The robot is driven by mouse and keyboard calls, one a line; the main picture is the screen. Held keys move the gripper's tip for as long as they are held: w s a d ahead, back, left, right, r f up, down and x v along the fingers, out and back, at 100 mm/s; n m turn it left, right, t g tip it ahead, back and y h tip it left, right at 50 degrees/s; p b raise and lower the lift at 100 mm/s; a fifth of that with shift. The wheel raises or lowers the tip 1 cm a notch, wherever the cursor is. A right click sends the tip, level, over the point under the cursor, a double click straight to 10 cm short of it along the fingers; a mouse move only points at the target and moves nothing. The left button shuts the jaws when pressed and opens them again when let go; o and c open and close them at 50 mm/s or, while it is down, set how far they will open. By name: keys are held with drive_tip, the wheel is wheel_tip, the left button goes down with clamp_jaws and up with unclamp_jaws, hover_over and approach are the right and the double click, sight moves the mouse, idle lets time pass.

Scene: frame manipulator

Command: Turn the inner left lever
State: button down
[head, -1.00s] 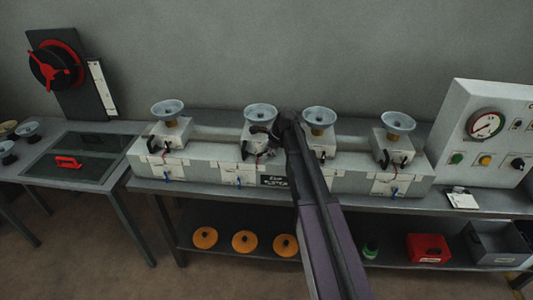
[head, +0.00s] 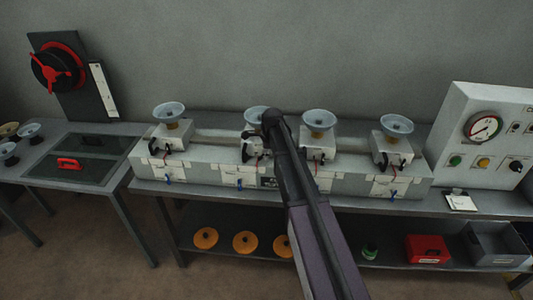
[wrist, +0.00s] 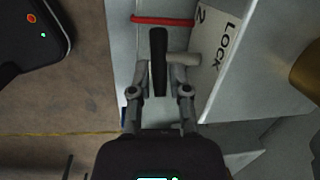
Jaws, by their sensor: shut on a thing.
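The inner left lever (wrist: 158,62) is a black bar on a grey pivot, in the upper middle of the wrist view. My gripper (wrist: 160,75) has one finger on each side of it and is shut on it. In the head view, my gripper (head: 252,146) is at the front of the inner left unit, below its pale dish (head: 256,115). My arm partly covers that unit, so the lever is hard to make out there.
A panel marked "LOCK" (wrist: 222,45) and a red cable (wrist: 162,20) are close to the lever. The outer left unit (head: 168,140) and inner right unit (head: 317,142) flank this one. A control box (head: 490,130) stands at the right.

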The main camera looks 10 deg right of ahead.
drive_tip(key=g+h, duration=0.1)
drive_tip(key=h, duration=0.1)
drive_tip(key=a+h+b, duration=0.1)
drive_tip(key=h, duration=0.2)
drive_tip(key=shift+w+g, duration=0.1)
drive_tip(key=shift+g, duration=0.3)
drive_tip(key=shift+a+g+h+b, duration=0.15)
drive_tip(key=shift+g+h+b, duration=0.15)
drive_tip(key=shift+h+b, duration=0.6)
drive_tip(key=shift+r+h, duration=0.15)
drive_tip(key=shift+h, duration=0.55)
drive_tip(key=shift+r, duration=0.1)
drive_tip(key=c, duration=0.6)
unclamp_jaws()
drive_tip(key=shift+w, duration=0.1)
drive_tip(key=shift+r+y+p, duration=0.1)
drive_tip(key=shift+y+p, duration=0.2)
drive_tip(key=shift+p, duration=0.05)
